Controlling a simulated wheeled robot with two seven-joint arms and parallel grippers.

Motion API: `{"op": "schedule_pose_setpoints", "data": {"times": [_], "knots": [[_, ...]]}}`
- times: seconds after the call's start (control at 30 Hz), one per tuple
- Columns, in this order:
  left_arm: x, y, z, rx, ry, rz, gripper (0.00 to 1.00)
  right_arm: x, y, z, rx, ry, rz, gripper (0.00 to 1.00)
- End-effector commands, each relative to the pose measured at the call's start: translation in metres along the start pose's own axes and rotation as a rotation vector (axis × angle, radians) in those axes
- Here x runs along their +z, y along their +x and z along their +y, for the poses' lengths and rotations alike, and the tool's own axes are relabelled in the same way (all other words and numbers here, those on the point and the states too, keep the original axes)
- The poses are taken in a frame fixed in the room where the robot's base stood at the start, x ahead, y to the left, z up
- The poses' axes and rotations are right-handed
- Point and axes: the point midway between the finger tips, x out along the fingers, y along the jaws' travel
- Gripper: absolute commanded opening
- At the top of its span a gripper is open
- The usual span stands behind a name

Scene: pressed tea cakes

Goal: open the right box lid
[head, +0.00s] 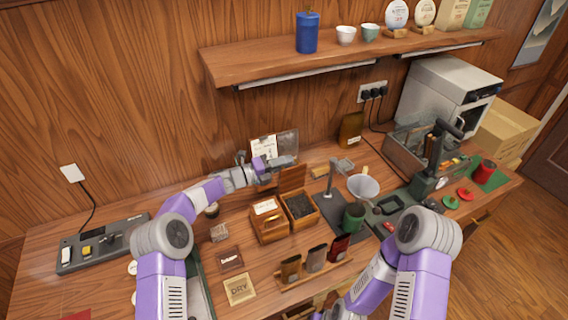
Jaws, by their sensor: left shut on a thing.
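Two small wooden boxes stand side by side in the middle of the counter. The left box (270,228) is closed and has a white label on top. The right box (303,219) is open, with dark loose tea inside. Its lid (292,180) stands raised at the back of the box. My left gripper (284,163) is at the lid's upper edge, shut on the lid; its fingertips are small and partly hard to make out. My right arm bends down at the bottom right, and its gripper is out of the frame.
A rack with several small canisters (316,260) stands in front of the boxes. A white funnel (363,187) and green cup (353,217) are to the right. A clear panel and card (264,147) stand behind. A wall shelf (350,55) hangs above.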

Motion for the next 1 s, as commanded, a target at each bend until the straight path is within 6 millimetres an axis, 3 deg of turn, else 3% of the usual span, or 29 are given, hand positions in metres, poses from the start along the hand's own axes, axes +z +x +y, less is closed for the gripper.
{"op": "schedule_pose_setpoints", "data": {"times": [0.27, 0.7, 1.0], "knots": [[0.004, 0.0, 0.011, 0.007, -0.061, 0.001, 0.0, 0.0, 0.007, 0.003, 0.0, 0.0, 0.0, 0.0], [0.026, -0.001, 0.034, 0.013, -0.349, -0.002, 0.0, -0.001, 0.026, 0.01, 0.0, 0.0, 0.0, 0.0], [0.029, -0.002, 0.036, 0.016, -0.379, -0.005, 0.0, -0.001, 0.026, 0.01, 0.0, 0.0, 0.0, 0.0]]}}
